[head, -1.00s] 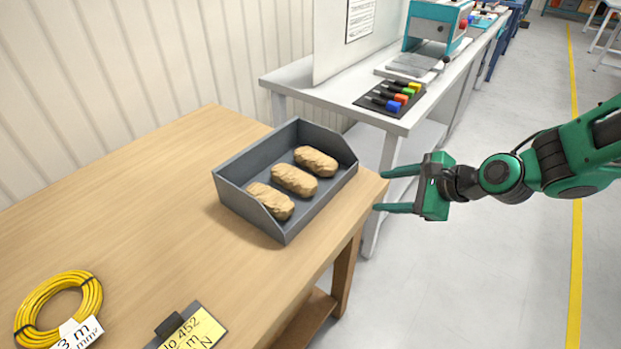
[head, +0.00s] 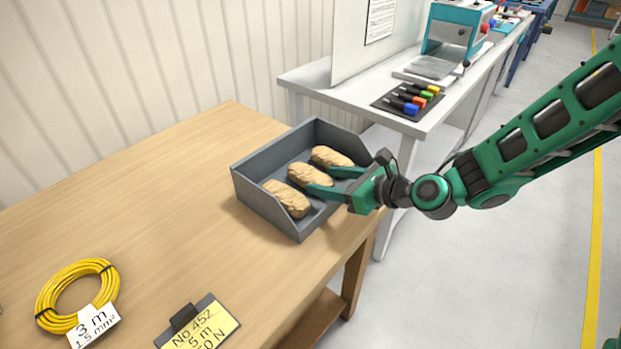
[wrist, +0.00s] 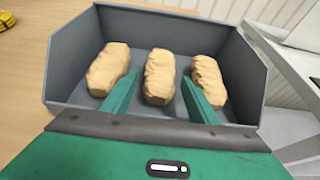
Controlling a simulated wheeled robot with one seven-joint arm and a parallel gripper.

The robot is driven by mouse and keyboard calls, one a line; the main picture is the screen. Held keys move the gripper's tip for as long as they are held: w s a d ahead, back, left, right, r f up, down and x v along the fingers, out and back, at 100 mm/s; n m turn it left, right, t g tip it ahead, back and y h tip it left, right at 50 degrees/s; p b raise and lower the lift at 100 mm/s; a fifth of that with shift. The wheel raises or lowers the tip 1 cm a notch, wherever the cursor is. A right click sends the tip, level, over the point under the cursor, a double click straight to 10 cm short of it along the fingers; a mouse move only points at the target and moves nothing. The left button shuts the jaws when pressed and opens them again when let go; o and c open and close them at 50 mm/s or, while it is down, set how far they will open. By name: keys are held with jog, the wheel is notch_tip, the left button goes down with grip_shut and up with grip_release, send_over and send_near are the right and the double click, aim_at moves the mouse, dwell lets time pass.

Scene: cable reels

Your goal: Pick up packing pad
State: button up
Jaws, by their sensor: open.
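Three tan, crumpled packing pads lie side by side in a grey open-front bin (head: 262,197) on the wooden table. In the head view they are the near pad (head: 287,199), the middle pad (head: 311,175) and the far pad (head: 331,157). My gripper (head: 320,180) reaches over the bin's low front from the right, open and empty. In the wrist view its green fingers (wrist: 160,98) stand on either side of the middle pad (wrist: 159,77), with the left pad (wrist: 108,69) and right pad (wrist: 209,81) outside them. I cannot tell whether the fingers touch any pad.
A yellow cable coil (head: 78,297) with a white tag and a yellow label plate (head: 200,327) lie on the wooden table (head: 170,200). A grey bench (head: 350,97) behind holds colored-handled tools (head: 409,100) and a teal press (head: 456,35).

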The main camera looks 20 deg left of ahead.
aim_at(310, 176)
jog(key=shift+x, duration=3.15)
jog(key=shift+r, duration=0.1)
jog(key=c, duration=0.8)
jog(key=shift+r, duration=0.1)
